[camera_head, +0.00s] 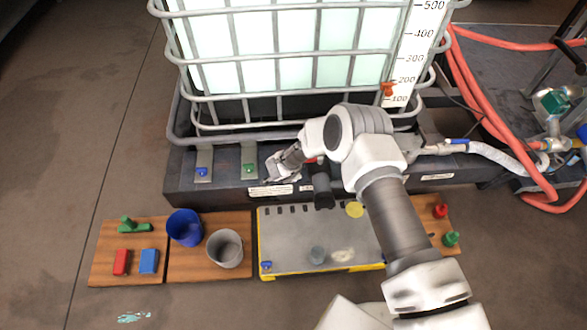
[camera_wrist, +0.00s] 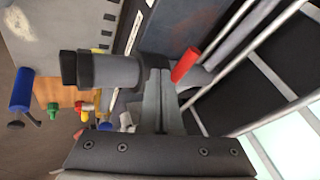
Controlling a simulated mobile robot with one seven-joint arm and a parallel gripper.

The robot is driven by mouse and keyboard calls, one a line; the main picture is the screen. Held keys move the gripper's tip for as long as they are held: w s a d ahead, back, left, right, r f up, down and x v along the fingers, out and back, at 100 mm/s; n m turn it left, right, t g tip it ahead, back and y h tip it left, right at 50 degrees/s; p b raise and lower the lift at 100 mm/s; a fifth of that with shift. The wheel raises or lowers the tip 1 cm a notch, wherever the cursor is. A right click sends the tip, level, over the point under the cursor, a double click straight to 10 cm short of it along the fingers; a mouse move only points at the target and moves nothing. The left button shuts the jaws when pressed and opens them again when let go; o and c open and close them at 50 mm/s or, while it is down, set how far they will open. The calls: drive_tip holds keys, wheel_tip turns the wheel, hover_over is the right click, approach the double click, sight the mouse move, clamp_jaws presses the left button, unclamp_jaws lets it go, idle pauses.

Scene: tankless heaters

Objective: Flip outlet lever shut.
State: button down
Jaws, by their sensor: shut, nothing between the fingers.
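The outlet is a dark cylinder (camera_head: 322,188) under the front of the caged tank; in the wrist view it is a thick dark spout (camera_wrist: 105,70). The red lever (camera_wrist: 186,65) stands tilted just right of my fingertips in the wrist view. In the head view my arm hides most of the lever. My gripper (camera_head: 274,172) is shut and empty, low in front of the tank base and left of the outlet. In the wrist view its fingers (camera_wrist: 160,75) lie close together beside the spout and lever; I cannot tell whether they touch.
The white tank's metal cage (camera_head: 290,95) rises behind my arm. A grey tray with yellow edge (camera_head: 290,235) lies below the outlet. A blue cup (camera_head: 185,228) and grey cup (camera_head: 225,248) stand left on wood boards. Red hoses (camera_head: 470,85) run at right.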

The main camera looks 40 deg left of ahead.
drive_tip(key=a+p+v, duration=0.1)
drive_tip(key=p+v, duration=0.2)
drive_tip(key=v, duration=0.7)
drive_tip(key=shift+s, duration=0.45)
drive_tip(key=shift+d+r, duration=0.1)
drive_tip(key=shift+d, duration=0.05)
